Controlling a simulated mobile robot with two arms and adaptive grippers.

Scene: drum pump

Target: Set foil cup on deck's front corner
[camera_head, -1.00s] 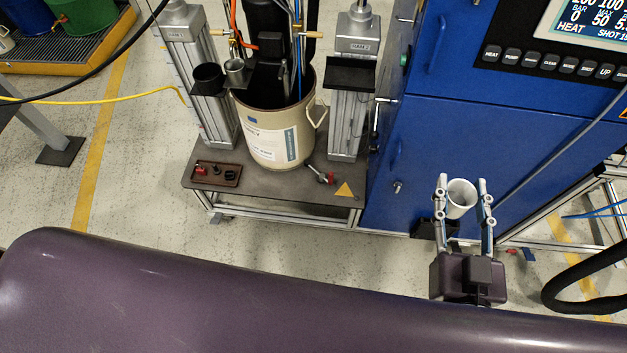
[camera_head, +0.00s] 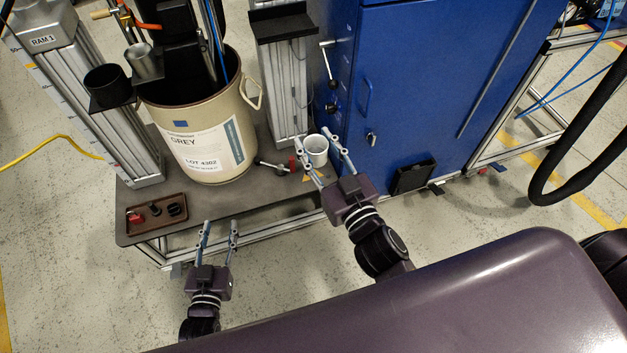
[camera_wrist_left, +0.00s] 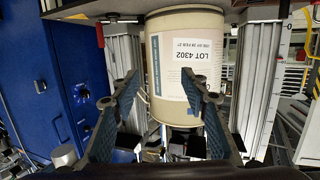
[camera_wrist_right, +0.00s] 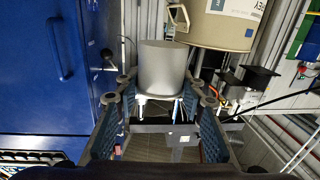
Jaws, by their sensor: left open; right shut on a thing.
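The foil cup (camera_head: 316,152) is a pale, open-topped cup, upright between the fingers of my right gripper (camera_head: 312,136), which is shut on it. In the right wrist view the cup (camera_wrist_right: 162,68) is a plain silver-grey cylinder between the fingers. In the head view it appears over the right front corner of the dark deck (camera_head: 240,196), hiding part of the yellow triangle mark there. I cannot tell whether its base touches the deck. My left gripper (camera_head: 221,224) is open and empty, at the deck's front edge in the head view.
A beige drum (camera_head: 205,135) stands mid-deck between ram columns. A small brown tray (camera_head: 155,214) sits at the left front corner. The blue cabinet (camera_head: 430,80) rises right of the deck.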

